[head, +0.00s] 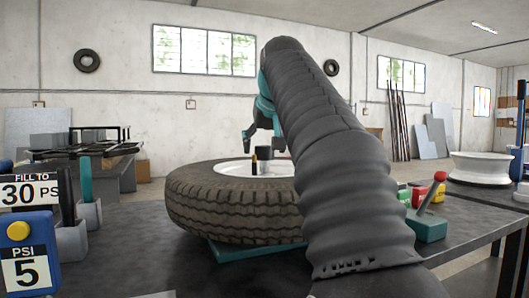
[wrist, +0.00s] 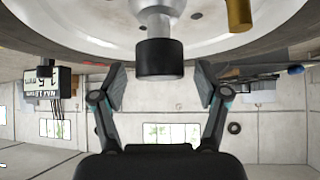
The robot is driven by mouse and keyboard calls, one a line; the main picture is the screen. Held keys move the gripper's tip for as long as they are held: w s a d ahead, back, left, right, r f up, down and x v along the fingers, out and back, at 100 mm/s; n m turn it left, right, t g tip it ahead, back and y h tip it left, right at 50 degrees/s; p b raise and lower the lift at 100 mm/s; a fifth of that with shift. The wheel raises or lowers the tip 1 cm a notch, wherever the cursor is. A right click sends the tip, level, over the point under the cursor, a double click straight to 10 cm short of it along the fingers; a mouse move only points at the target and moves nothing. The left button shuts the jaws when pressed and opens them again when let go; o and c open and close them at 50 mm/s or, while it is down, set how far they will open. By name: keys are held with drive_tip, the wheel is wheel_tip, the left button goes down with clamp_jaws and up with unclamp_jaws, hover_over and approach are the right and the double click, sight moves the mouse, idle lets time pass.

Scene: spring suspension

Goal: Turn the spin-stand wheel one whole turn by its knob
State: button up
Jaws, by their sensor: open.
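The spin-stand wheel is a black tyre (head: 235,205) on a pale rim (head: 234,170), lying flat over a teal base (head: 245,250). The knob (wrist: 160,58) is a black cylinder on a silver post, seen in the wrist view. My gripper (wrist: 160,80) is open, with one finger on each side of the knob and gaps between. In the head view my gripper (head: 262,136) is above the rim, partly hidden by my arm. A dark cylinder (head: 275,152) below it looks like the knob. A brass cylinder (wrist: 239,14) stands off to one side. My arm hides the wheel's right part.
A blue box (head: 30,270) reading PSI 5 and a FILL TO 30 PSI sign (head: 30,192) stand at the left. A teal box with a red-knobbed lever (head: 428,228) stands at the right. Another pale rim (head: 482,168) lies farther right.

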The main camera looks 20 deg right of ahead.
drive_tip(key=shift+w+f, duration=0.35)
clamp_jaws()
drive_tip(key=shift+r+n, duration=0.1)
drive_tip(key=shift+n, duration=0.2)
